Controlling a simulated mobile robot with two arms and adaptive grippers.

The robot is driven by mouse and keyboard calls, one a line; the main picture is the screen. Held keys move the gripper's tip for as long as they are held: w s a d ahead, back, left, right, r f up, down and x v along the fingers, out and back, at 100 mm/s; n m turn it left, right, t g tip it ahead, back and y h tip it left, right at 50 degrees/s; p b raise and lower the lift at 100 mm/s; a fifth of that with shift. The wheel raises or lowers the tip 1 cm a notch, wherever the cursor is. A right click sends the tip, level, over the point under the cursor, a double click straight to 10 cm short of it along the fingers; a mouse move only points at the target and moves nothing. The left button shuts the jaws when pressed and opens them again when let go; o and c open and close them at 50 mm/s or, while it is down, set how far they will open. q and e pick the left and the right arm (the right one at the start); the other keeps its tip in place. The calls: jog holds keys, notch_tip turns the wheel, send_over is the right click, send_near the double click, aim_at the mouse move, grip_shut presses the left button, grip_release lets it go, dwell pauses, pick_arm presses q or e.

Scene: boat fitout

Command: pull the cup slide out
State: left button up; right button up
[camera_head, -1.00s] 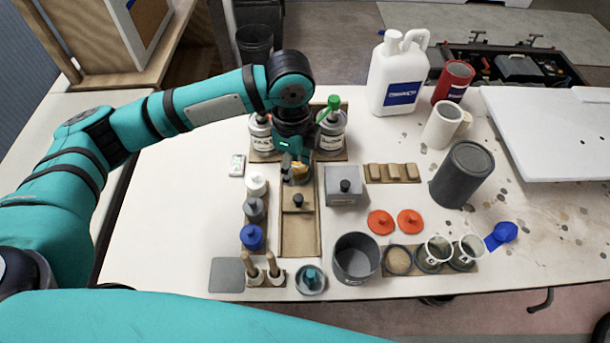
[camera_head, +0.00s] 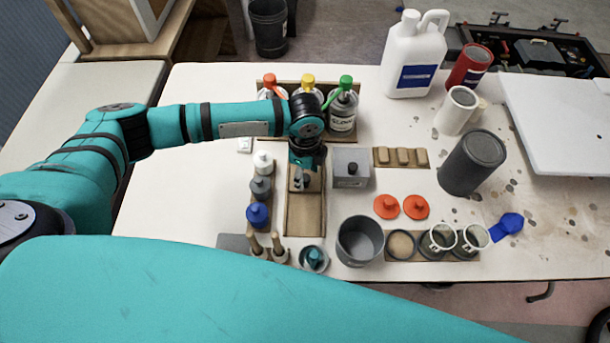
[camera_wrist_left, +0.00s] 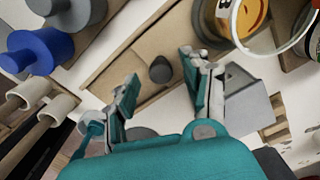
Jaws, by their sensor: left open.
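The cup slide appears as a light brown wooden piece with a dark round knob (camera_wrist_left: 160,68) in a long shallow tray (camera_head: 305,222). In the head view my left gripper (camera_head: 302,182) points down over the tray and hides most of the knob. In the left wrist view my left gripper (camera_wrist_left: 158,72) is open, with one finger on each side of the knob. No contact with the knob is visible. My right gripper is in neither view.
Left of the tray stand white, grey and blue knobbed pieces (camera_head: 258,214). Right of it is a grey box (camera_head: 351,168). Capped bottles (camera_head: 342,110) stand behind. A dark grey pot (camera_head: 359,243) and cups stand front right. The tray's front part is empty.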

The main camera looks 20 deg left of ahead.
pick_arm(q)
notch_tip(320, 180, down, 2)
jog(key=shift+f, duration=0.3)
grip_shut()
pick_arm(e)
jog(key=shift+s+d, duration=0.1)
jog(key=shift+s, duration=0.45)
